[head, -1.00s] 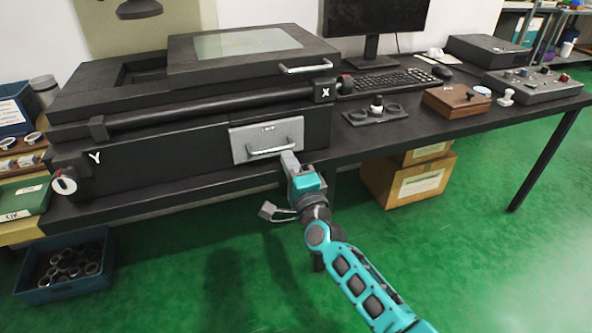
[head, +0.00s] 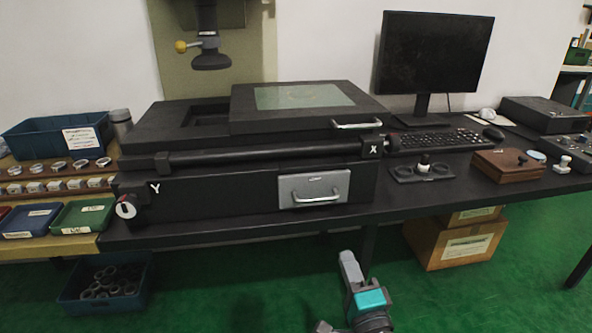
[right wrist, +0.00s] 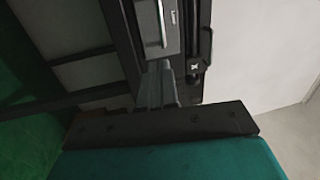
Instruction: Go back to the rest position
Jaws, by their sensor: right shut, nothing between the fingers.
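My right gripper (head: 350,267) is at the bottom of the head view, in front of the black table's edge and below the grey drawer (head: 296,191). It is shut and empty, apart from the drawer. In the right wrist view its fingers (right wrist: 158,80) are together, with the silver drawer handle (right wrist: 163,22) beyond their tips. The drawer front looks flush with the black machine. My left gripper is not in view.
The machine with its glass-topped stage (head: 304,97) stands on the black table. A monitor (head: 432,55), keyboard (head: 434,141) and wooden box (head: 509,166) are to its right. Ring trays are at the left; a blue bin (head: 75,287) and cardboard boxes (head: 455,242) are on the floor.

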